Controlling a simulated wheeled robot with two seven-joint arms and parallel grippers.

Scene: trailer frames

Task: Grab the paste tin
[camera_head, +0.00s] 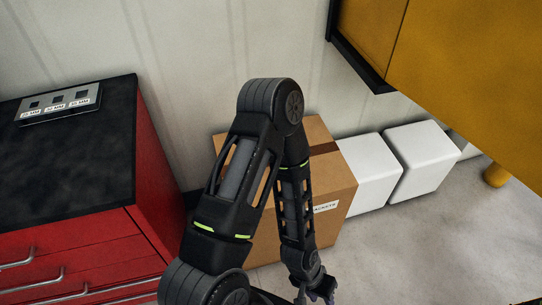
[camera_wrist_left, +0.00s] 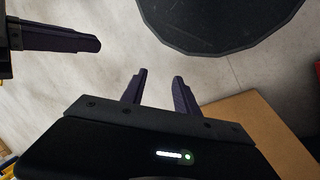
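No paste tin can be made out in either view. My left arm rises in the middle of the head view and bends down, with the left gripper (camera_head: 320,294) low at the bottom edge, partly cut off. In the left wrist view the left gripper (camera_wrist_left: 158,82) has its two dark fingers apart, with bare floor between them and nothing held. A dark finger at the upper left of that view appears to belong to my right gripper (camera_wrist_left: 80,42); the rest of it is cut off.
A red drawer cabinet (camera_head: 70,250) with a black top stands at left, carrying a grey labelled block (camera_head: 60,103). A cardboard box (camera_head: 335,185) stands behind my arm, beside white boxes (camera_head: 422,160). A yellow cabinet (camera_head: 460,70) fills the upper right. Floor (camera_head: 440,250) is clear at lower right.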

